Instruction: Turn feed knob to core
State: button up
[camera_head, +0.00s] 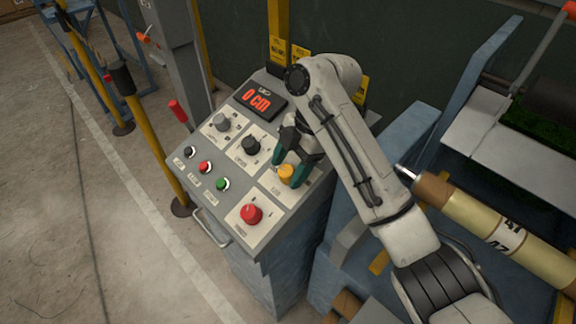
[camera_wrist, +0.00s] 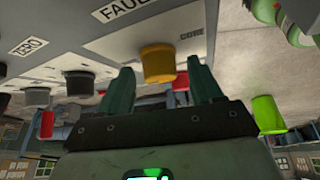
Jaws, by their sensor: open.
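A yellow knob (camera_head: 287,172) stands on a white plate on the sloping grey control panel (camera_head: 262,240). In the wrist view the yellow knob (camera_wrist: 158,64) lies between the two green fingertips, with a visible gap on each side. The word CORE is printed beside it. My gripper (camera_head: 289,164) is open at this knob and reaches down from the upper right. My gripper also shows in the wrist view (camera_wrist: 160,76). I cannot read a feed label or tell the knob's pointer direction.
A black knob (camera_head: 251,145), a grey knob (camera_head: 222,121) and a red button (camera_head: 251,214) share the panel, with small buttons at its left. A display (camera_head: 257,101) reads 0 cm. A yellow roll (camera_head: 480,219) lies right of my arm.

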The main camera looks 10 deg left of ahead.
jog(key=shift+s+a+f, duration=0.1)
jog(key=shift+f, duration=0.2)
jog(key=shift+c, duration=0.5)
jog(key=c, duration=1)
jog(key=shift+o, duration=0.2)
